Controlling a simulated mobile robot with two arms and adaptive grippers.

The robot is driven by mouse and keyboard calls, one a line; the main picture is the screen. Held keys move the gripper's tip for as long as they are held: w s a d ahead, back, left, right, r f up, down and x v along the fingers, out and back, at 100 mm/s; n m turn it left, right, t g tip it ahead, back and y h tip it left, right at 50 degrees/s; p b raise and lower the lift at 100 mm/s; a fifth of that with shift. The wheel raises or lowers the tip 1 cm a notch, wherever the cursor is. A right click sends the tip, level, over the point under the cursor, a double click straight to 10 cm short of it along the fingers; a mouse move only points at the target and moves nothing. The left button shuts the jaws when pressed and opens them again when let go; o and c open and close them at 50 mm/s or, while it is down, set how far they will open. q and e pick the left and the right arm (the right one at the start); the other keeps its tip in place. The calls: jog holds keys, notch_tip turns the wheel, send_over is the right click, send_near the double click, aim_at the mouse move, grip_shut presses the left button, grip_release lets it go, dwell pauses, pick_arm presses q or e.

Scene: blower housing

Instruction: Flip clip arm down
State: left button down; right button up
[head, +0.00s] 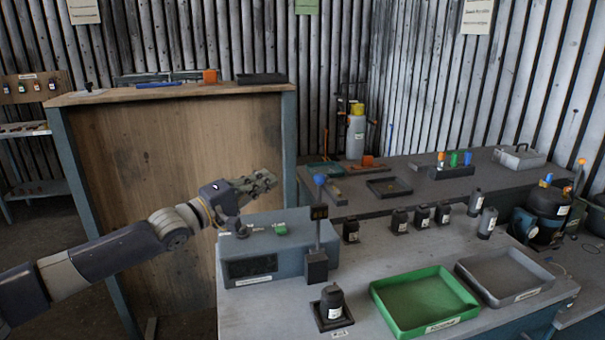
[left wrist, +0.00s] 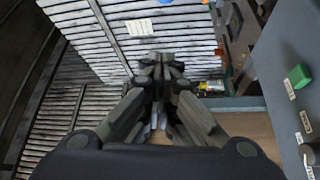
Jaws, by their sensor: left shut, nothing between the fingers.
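A grey-blue box (head: 262,240) stands on the near workbench, with a green button (head: 280,229) and small labels on its top. The box and green button (left wrist: 299,75) also show at the right of the left wrist view. An upright thin post with a blue knob (head: 319,180) stands at the box's right side, above a dark block (head: 317,265). It may be the clip arm, but I cannot tell for sure. My left gripper (head: 268,180) is above the box, left of the blue knob and apart from it. Its fingers (left wrist: 160,68) are shut and empty. My right gripper is out of view.
A black container (head: 332,302) stands on a small dark base in front of the box. A green tray (head: 425,300) and a grey tray (head: 503,276) lie to the right. Several dark containers stand behind them. A wooden panel (head: 180,180) rises behind my left arm.

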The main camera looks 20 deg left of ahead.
pick_arm(q)
jog(key=p+x, duration=0.4)
jog(key=x, duration=0.7)
jog(key=s+d+p, duration=0.1)
jog(key=s+d+f, duration=0.1)
jog(key=s, duration=0.1)
jog(key=shift+s+d+p, duration=0.15)
jog(key=shift+d+p, duration=0.2)
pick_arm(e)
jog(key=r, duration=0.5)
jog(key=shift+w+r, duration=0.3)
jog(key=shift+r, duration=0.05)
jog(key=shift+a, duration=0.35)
